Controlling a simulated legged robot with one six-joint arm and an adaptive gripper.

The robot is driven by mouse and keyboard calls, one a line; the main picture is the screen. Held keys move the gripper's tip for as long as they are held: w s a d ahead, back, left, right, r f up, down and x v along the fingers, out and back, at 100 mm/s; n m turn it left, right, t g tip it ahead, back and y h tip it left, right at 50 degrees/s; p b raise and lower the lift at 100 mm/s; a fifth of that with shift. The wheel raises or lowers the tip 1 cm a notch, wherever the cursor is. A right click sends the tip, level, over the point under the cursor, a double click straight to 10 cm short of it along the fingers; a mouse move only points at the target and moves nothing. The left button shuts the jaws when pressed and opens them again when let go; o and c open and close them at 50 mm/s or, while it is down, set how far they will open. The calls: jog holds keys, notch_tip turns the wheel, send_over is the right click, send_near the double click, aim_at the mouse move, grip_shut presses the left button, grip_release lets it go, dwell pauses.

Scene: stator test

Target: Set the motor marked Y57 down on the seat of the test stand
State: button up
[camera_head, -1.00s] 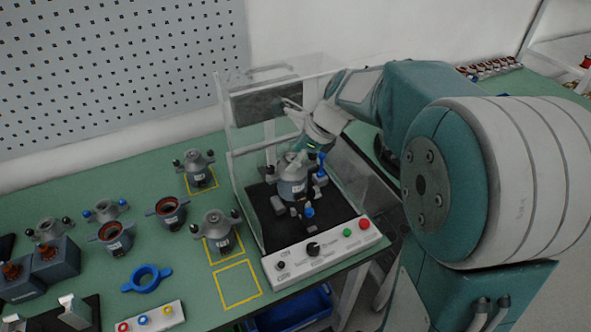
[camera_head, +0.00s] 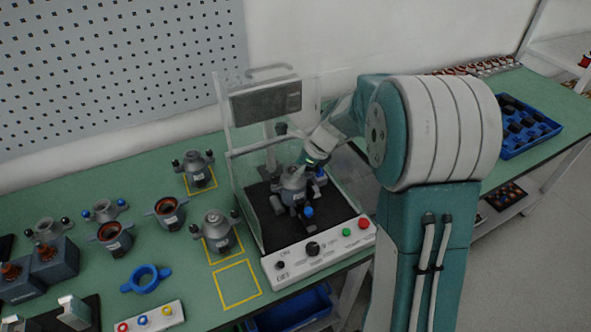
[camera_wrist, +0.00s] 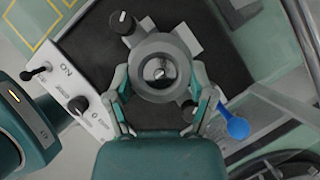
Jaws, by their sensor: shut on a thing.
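The held motor (camera_head: 293,184) is a grey housing over the black bed of the test stand (camera_head: 254,207). In the wrist view the motor (camera_wrist: 160,52) shows from above, round, with a central shaft and a black knob at upper left. My gripper (camera_wrist: 163,84) is shut on it, one finger on each side; it also shows in the head view (camera_head: 309,166). The motor's marking is not visible in either view. The seat is mostly hidden under the motor, with grey blocks around it. I cannot tell whether the motor touches it.
Clear guard panels and a dark screen (camera_head: 266,102) stand around the bed. A blue-handled lever (camera_wrist: 235,124) is close to my right finger. The control panel (camera_head: 287,268) is in front. Other motors (camera_head: 220,230) stand left; an empty yellow-outlined square (camera_head: 237,284) is nearby.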

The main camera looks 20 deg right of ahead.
jog(key=shift+f, duration=0.5)
jog(key=o, duration=1.3)
